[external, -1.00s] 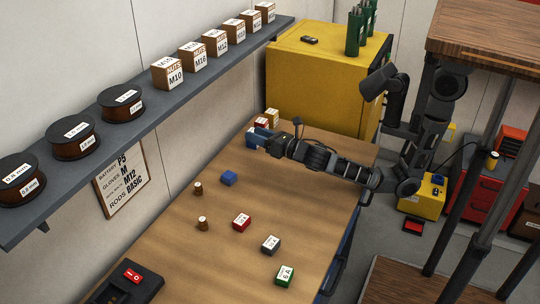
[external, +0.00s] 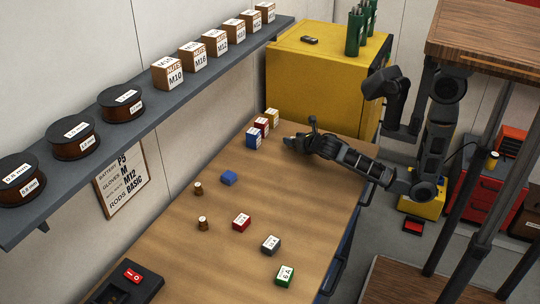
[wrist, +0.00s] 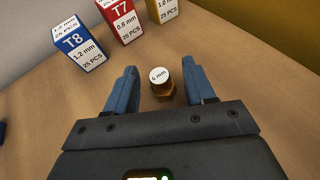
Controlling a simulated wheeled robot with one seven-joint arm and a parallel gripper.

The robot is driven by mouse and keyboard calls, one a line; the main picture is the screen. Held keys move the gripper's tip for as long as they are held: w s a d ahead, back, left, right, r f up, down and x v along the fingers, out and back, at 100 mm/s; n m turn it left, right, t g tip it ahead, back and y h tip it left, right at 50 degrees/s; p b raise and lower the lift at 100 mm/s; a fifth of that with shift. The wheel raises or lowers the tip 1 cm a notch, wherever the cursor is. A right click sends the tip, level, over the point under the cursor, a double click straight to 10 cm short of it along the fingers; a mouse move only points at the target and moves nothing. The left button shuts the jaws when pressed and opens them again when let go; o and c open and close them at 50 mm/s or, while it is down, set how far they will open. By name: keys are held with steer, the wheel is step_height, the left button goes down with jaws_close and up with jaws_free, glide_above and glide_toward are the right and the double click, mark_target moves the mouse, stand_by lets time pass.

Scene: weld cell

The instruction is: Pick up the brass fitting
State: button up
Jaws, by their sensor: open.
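A brass fitting (wrist: 164,89) with a white top marked "6 mm" stands upright on the workbench in the wrist view. My gripper (wrist: 159,76) is open, with a blue finger on each side of the fitting and visible gaps between. In the external view my gripper (external: 288,142) is low over the far end of the bench, and I cannot make out this fitting there. Two similar brass-brown pieces with pale tops, one farther back (external: 198,188) and one nearer (external: 203,224), stand apart on the left of the bench.
Blue T8 (wrist: 79,44), red T7 (wrist: 122,19) and yellow (wrist: 162,9) boxes stand just beyond the gripper. A blue block (external: 229,178) and red (external: 241,222), grey (external: 271,245) and green (external: 285,275) boxes lie nearer. The bench middle (external: 290,205) is clear.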

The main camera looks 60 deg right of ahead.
steer(key=shift+w+d+f, duration=0.3)
steer(key=shift+w, duration=0.2)
steer(key=shift+c, duration=0.4)
jaws_close()
steer(key=shift+r, duration=0.1)
